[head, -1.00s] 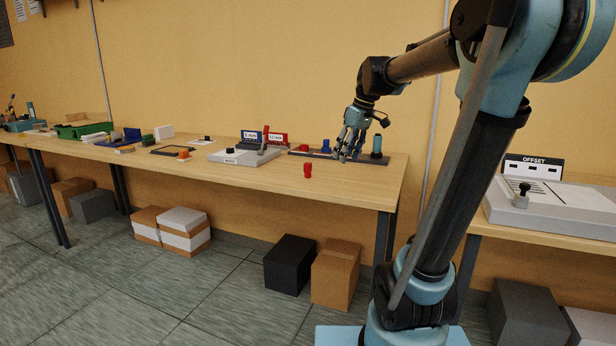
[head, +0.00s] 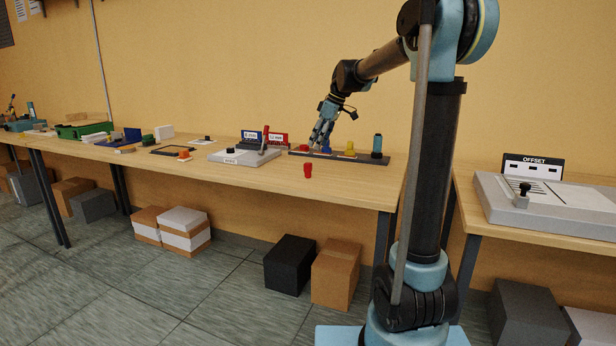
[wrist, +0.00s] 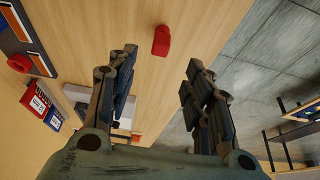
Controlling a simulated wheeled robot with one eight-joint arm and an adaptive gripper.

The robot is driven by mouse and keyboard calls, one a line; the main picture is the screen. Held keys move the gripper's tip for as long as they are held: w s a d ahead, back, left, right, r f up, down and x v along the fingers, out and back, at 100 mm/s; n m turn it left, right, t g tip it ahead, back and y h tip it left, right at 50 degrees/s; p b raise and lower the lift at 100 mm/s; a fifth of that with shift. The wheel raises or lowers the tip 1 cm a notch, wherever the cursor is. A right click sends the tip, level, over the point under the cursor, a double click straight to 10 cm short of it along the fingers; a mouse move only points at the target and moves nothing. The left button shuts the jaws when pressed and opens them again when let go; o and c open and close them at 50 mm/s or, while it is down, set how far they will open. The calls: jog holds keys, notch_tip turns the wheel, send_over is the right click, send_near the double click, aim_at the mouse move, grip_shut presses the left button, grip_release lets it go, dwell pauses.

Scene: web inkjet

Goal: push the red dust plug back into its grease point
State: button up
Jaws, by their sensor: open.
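The red dust plug (head: 308,170) stands loose on the wooden table near its front edge, in the head view. In the wrist view it is a small red piece (wrist: 161,41) on bare wood, beyond and between my fingertips, touching neither. My gripper (head: 318,146) is open and empty, above the table at the dark rail behind the plug. Its two fingers (wrist: 160,68) are spread wide in the wrist view. The dark rail (head: 338,155) carries red, blue, yellow and teal pieces. I cannot tell which spot is the grease point.
The table (head: 350,178) is clear around the plug. A second table with an OFFSET panel (head: 533,166) is at right.

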aim_at(308, 165)
jog(key=x, duration=1.1)
jog(key=shift+a+f, duration=0.1)
jog(key=shift+f, duration=0.15)
jog(key=shift+c, duration=0.3)
jog(key=c, duration=1)
